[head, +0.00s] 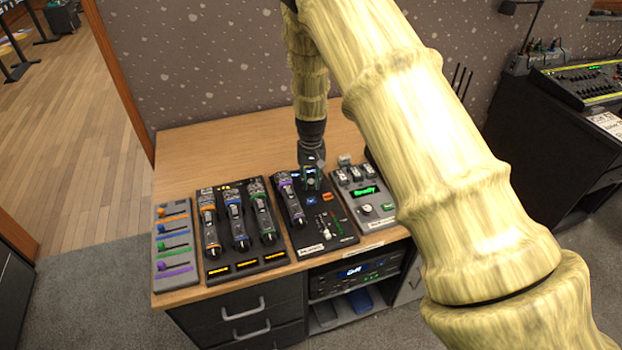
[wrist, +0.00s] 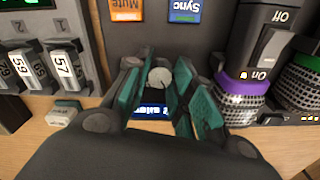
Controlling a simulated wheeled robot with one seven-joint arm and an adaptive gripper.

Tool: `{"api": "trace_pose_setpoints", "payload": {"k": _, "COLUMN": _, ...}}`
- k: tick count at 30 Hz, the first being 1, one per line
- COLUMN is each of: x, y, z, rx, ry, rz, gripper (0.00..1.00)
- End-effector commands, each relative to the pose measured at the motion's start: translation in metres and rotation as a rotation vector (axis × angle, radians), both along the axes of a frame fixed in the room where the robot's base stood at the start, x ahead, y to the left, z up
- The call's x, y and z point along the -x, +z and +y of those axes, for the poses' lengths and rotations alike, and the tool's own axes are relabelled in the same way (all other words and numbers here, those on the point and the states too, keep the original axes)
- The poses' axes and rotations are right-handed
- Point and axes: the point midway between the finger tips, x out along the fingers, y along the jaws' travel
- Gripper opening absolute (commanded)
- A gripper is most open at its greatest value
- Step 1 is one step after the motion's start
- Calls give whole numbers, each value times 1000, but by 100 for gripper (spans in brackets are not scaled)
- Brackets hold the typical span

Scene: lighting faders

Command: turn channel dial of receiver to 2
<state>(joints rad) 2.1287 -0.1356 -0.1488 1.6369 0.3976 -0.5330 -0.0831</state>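The receiver is the dark panel (head: 335,240) on the desk, with a purple-ringed microphone (head: 291,206) on its left side. My gripper (head: 312,178) reaches down over the panel's far end. In the wrist view, my gripper (wrist: 158,92) has its teal-padded fingers apart, one on each side of a small dial with a round grey face (wrist: 160,77). Narrow gaps seem to show beside the dial; I cannot tell whether a pad touches it. A blue label shows between the fingers, partly hidden. The dial's number marks cannot be read, and the fingers hide the dial in the head view.
An orange Mute button (wrist: 128,9) and a blue Sync button (wrist: 186,10) lie beyond the dial. A grey box with a green display (head: 365,191) stands right of the receiver. A dock (head: 245,262) with three microphones and a fader panel (head: 174,275) stand left.

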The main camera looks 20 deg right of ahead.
Motion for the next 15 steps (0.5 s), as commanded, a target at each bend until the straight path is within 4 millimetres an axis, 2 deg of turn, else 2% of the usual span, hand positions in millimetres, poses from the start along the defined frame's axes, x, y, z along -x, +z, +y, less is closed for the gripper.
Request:
{"api": "trace_pose_setpoints", "payload": {"k": 1, "x": 0, "y": 0, "z": 0, "rx": 0, "ry": 0, "rz": 0, "gripper": 38}}
{"api": "trace_pose_setpoints", "payload": {"k": 2, "x": 0, "y": 0, "z": 0, "rx": 0, "ry": 0, "rz": 0, "gripper": 43}}
{"api": "trace_pose_setpoints", "payload": {"k": 3, "x": 0, "y": 0, "z": 0, "rx": 0, "ry": 0, "rz": 0, "gripper": 45}}
{"api": "trace_pose_setpoints", "payload": {"k": 11, "x": 0, "y": 0, "z": 0, "rx": 0, "ry": 1, "rz": 0, "gripper": 45}}
{"api": "trace_pose_setpoints", "payload": {"k": 15, "x": -1, "y": 7, "z": 0, "rx": 0, "ry": 1, "rz": -1, "gripper": 45}}
